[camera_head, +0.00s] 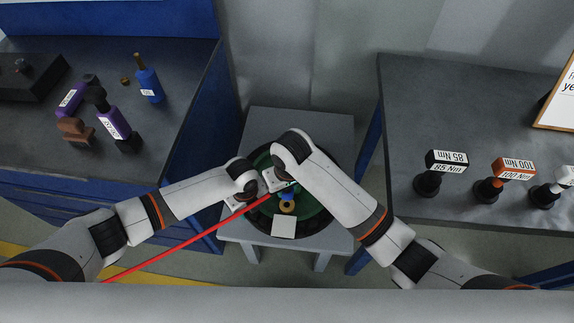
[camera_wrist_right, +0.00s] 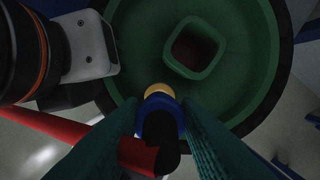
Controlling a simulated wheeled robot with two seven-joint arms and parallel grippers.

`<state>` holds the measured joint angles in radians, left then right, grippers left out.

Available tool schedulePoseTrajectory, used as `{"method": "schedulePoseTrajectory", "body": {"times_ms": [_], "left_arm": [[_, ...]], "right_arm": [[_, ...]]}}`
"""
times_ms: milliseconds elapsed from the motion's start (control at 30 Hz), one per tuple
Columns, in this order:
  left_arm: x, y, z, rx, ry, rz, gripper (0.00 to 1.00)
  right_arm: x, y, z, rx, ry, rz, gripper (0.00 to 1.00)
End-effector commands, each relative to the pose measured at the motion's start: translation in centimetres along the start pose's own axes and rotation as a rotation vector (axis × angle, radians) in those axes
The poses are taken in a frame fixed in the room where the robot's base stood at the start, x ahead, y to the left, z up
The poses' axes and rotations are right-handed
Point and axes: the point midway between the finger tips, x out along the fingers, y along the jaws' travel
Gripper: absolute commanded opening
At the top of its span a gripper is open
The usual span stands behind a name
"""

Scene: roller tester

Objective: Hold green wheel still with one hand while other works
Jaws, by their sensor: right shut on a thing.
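The green wheel (camera_head: 313,212) lies flat on a grey stand in the middle of the head view, with a black outer ring; its green face fills the top of the right wrist view (camera_wrist_right: 245,75). My right gripper (camera_head: 284,183) is over the wheel's middle. In the right wrist view its dark green fingers are shut around the black head of a red-handled tool (camera_wrist_right: 60,127). A blue and gold socket (camera_wrist_right: 160,92) sits at the head's end, over the wheel. My left gripper (camera_head: 247,193) is at the wheel's left side; its fingertips are hidden.
The red bar (camera_head: 190,239) reaches far to the lower left. The grey stand (camera_head: 330,118) stands between two benches. The left bench (camera_head: 165,120) holds purple and blue tools; the right bench (camera_head: 440,110) holds several labelled torque tools (camera_head: 445,163). A white square (camera_head: 284,228) lies on the wheel's near side.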

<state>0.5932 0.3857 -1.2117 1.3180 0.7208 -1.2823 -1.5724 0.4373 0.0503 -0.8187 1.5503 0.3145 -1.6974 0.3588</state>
Motion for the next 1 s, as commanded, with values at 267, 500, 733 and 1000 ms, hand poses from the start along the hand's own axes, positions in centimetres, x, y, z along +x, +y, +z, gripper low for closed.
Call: {"method": "schedulePoseTrajectory", "body": {"times_ms": [267,500,733,1000], "left_arm": [[0.0,0.0,0.1,0.002,-0.001,0.001,0.00],[0.0,0.0,0.1,0.002,-0.002,0.001,0.00],[0.0,0.0,0.1,0.002,-0.002,0.001,0.00],[0.0,0.0,0.1,0.002,-0.002,0.001,0.00]], "right_arm": [[-1.2,0.0,0.2,-0.001,-0.003,0.001,0.00],[-3.1,0.0,0.4,-0.001,-0.002,0.001,0.00],[-4.9,0.0,0.7,0.000,-0.003,0.001,0.00],[-7.1,0.0,0.9,0.000,-0.003,0.000,0.00]]}}
